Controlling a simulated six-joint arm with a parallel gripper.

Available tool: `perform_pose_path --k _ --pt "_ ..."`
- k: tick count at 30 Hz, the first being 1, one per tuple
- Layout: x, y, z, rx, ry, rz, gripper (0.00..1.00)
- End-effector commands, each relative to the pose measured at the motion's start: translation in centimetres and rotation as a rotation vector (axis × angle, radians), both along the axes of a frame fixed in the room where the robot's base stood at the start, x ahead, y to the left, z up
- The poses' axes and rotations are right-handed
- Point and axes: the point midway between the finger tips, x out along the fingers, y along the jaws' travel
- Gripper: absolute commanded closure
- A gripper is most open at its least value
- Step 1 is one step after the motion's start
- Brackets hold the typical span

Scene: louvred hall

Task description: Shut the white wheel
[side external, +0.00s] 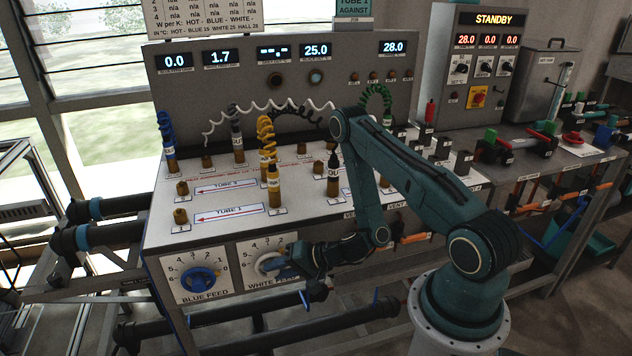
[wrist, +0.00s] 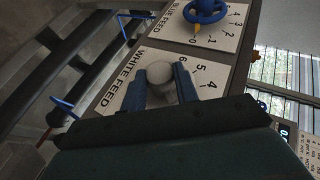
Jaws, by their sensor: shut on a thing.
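The white wheel (side external: 268,264) sits on the WHITE FEED dial plate (side external: 292,244) on the front face of the bench. In the wrist view the wheel (wrist: 160,72) shows between the two blue fingers. My gripper (side external: 280,268) is at the wheel, with its fingers on either side of it, shut on it. In the wrist view my gripper (wrist: 164,82) covers part of the dial, so the pointer and the number it is at are hidden. The blue wheel (side external: 200,280) is on the BLUE FEED plate to the left, untouched.
The bench top (side external: 230,208) carries several brass ports and plugs with coiled hoses. Dark pipes (side external: 110,238) run out at the left and below the dials. Thin blue levers (side external: 305,298) stick up below the dials. A display panel (side external: 280,70) stands behind.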

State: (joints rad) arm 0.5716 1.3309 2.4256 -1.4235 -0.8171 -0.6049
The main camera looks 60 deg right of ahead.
Motion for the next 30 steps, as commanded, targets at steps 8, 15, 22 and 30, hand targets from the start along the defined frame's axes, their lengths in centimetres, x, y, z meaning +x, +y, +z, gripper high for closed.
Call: perform_pose_path --k 8,15,22,30 --pt "0.03 0.00 -0.10 0.015 -0.017 0.002 0.93" --pt "0.03 0.02 -0.09 0.017 -0.018 0.003 0.93" --pt "0.03 0.03 -0.09 0.017 -0.018 0.003 0.55" --pt "0.01 0.01 -0.06 0.018 -0.018 0.003 0.48"
